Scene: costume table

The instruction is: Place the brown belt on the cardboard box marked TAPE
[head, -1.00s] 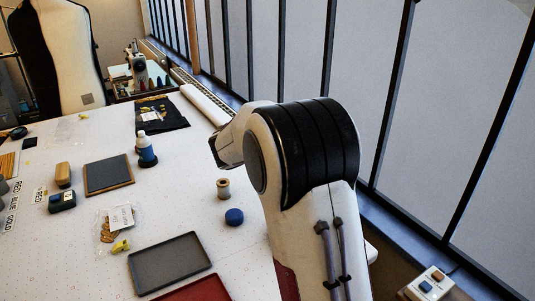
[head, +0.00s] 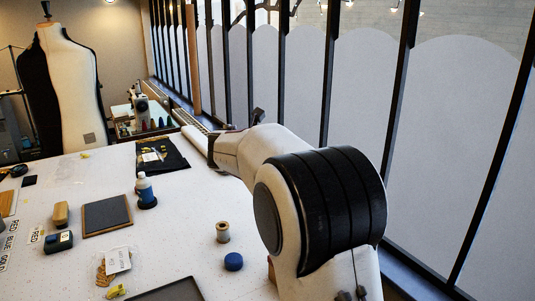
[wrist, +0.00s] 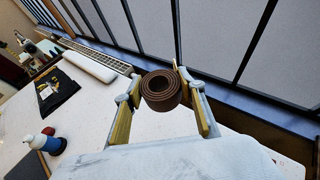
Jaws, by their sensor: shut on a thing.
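The brown belt (wrist: 161,92) is a tight dark-brown roll in the wrist view. My gripper (wrist: 158,86) is shut on it, with the roll between its two yellow-padded fingers. The belt is held up, with the white table and window ledge behind it. In the head view my arm reaches away along the window side, and I cannot make out the belt there. I see no cardboard box marked TAPE in either current view.
A blue-and-white bottle (head: 145,190), thread spool (head: 223,232), blue disc (head: 234,261) and dark framed pad (head: 107,215) stand on the white table (head: 180,225). A black cloth (head: 163,157) lies farther back. Barred windows run along the right.

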